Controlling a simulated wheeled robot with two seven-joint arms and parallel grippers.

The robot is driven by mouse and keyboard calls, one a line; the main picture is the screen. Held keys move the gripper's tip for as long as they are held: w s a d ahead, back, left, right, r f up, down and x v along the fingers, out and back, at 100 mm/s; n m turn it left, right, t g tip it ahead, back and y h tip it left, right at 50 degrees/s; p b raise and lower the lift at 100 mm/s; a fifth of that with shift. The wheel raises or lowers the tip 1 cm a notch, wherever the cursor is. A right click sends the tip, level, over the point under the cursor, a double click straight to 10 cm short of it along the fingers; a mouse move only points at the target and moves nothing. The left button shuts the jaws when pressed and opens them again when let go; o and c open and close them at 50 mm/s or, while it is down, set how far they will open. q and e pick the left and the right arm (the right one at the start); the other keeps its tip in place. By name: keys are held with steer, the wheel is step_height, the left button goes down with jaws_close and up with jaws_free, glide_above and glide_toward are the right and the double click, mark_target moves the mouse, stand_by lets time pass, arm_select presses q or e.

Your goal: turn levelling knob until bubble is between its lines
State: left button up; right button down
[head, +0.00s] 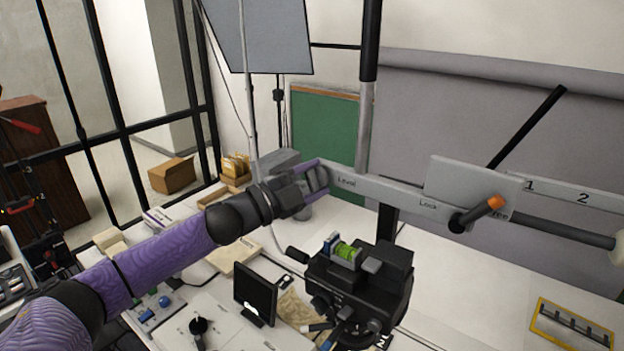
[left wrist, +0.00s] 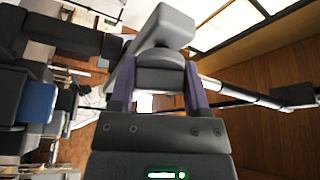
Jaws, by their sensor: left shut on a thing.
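In the left wrist view the knob (left wrist: 160,76) sits between the two purple fingers of my left gripper (left wrist: 158,90). A green bubble vial (head: 346,253) lies on top of a black geared head (head: 362,285), below and right of the gripper. The bubble and its lines are too small to read. My right gripper is not in view.
An orange-tipped lever (head: 490,205) sits at the "Lock" marking on the bar. A grey upright post (head: 365,120) stands just right of my gripper. The table's right part is mostly clear.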

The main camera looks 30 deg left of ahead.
arm_select(q)
steer(key=o, duration=1.3)
steer(key=shift+s+a+f+b, duration=0.2)
steer(key=shift+s+f+b, duration=0.1)
steer(key=shift+s+b, duration=0.1)
steer(key=v, duration=0.3)
steer(key=b+v, duration=0.1)
steer(key=v, duration=0.5)
steer(key=shift+r+b, duration=0.3)
steer(key=shift+b, duration=0.1)
